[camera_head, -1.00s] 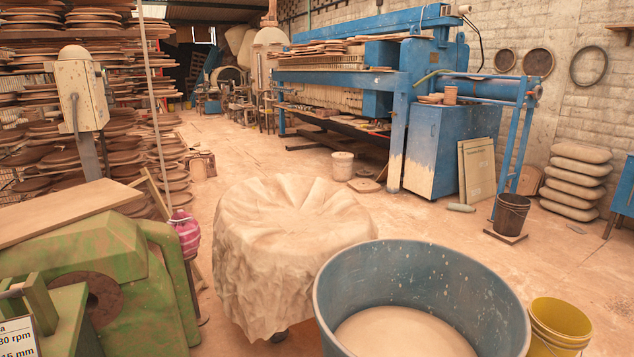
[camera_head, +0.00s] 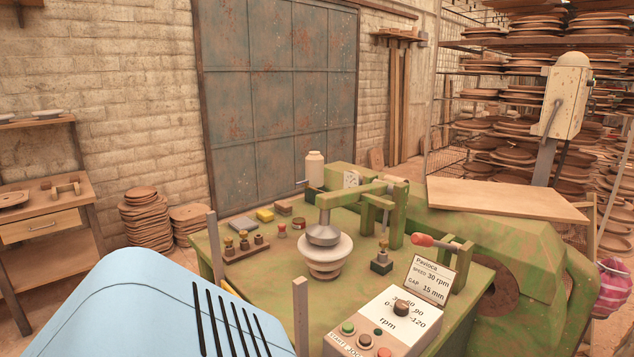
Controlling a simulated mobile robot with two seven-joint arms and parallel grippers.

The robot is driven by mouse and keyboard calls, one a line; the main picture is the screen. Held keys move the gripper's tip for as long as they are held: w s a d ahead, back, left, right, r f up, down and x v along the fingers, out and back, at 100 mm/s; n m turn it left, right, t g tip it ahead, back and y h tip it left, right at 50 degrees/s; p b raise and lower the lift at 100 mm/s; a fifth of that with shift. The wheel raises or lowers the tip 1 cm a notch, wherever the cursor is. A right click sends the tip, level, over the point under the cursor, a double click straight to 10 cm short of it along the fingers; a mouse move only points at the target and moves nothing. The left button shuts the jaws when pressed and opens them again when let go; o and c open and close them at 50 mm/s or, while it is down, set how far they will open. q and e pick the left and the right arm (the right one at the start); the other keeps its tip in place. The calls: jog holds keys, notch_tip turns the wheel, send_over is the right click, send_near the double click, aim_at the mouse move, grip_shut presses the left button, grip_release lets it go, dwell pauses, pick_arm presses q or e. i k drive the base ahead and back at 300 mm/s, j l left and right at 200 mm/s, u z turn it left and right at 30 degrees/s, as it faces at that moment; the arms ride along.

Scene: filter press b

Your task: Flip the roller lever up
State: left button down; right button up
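A green roller machine (camera_head: 270,285) stands in the middle of the view. Its green arm (camera_head: 350,195) reaches over a pale stepped round piece (camera_head: 325,258), with a grey roller head (camera_head: 323,234) at the arm's end. A lever with an orange-red grip (camera_head: 424,240) lies roughly level at a green bracket on the right of the machine; I cannot tell for sure that it is the roller lever. Neither of my grippers shows.
A control box (camera_head: 385,325) with a dial and buttons stands at the front, beside a sign reading 30 rpm and 15 mm (camera_head: 432,279). Small tools lie on the machine top. A wooden board (camera_head: 505,198) lies at right; a wooden bench (camera_head: 45,215) stands at left.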

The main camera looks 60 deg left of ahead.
aim_at(417, 239)
jog(key=u, duration=1.9)
